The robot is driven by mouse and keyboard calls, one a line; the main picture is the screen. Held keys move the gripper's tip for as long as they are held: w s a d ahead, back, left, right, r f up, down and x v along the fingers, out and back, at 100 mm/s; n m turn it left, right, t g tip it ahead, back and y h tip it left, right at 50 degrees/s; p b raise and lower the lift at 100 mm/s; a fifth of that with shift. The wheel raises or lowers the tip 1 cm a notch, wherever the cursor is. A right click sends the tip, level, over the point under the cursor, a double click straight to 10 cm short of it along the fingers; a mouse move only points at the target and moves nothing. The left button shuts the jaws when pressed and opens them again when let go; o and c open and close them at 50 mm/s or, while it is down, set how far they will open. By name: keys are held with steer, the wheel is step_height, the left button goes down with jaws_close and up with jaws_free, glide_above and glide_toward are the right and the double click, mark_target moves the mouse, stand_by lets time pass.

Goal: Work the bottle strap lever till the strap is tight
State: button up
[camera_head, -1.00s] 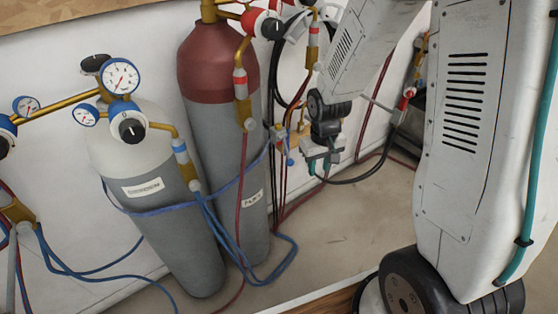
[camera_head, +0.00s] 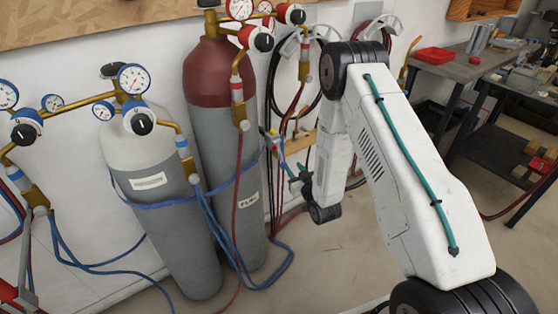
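A blue strap (camera_head: 158,205) runs around two gas bottles. It crosses the front of the white-topped grey bottle (camera_head: 165,235) and the red-topped grey bottle (camera_head: 225,150), then goes right toward the wall. A small yellowish wall fitting (camera_head: 301,142) sits right of the red-topped bottle, with small blue and red parts near it; I cannot make out clearly which is the lever. My gripper (camera_head: 292,177) is small and dark, just below this fitting and right of the red-topped bottle. Whether it touches anything, or is open or shut, is too small to tell.
Brass regulators with round gauges (camera_head: 134,78) top the bottles. Blue hoses (camera_head: 215,215) and a red hose (camera_head: 237,190) hang in front. Coiled hoses hang on the wall behind my arm. A workbench (camera_head: 455,65) stands at the right. The floor right of the bottles is clear.

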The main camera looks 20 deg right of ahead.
mark_target(282, 160)
steer(key=shift+y, duration=0.4)
steer(key=w+a, duration=0.1)
steer(key=w, duration=0.1)
steer(key=w+a, duration=0.1)
steer(key=w, duration=0.1)
steer(key=w+a+r, duration=0.1)
steer(key=w, duration=0.1)
steer(key=shift+w+a, duration=0.25)
steer(key=shift+w, duration=0.65)
steer(key=shift+c, duration=0.3)
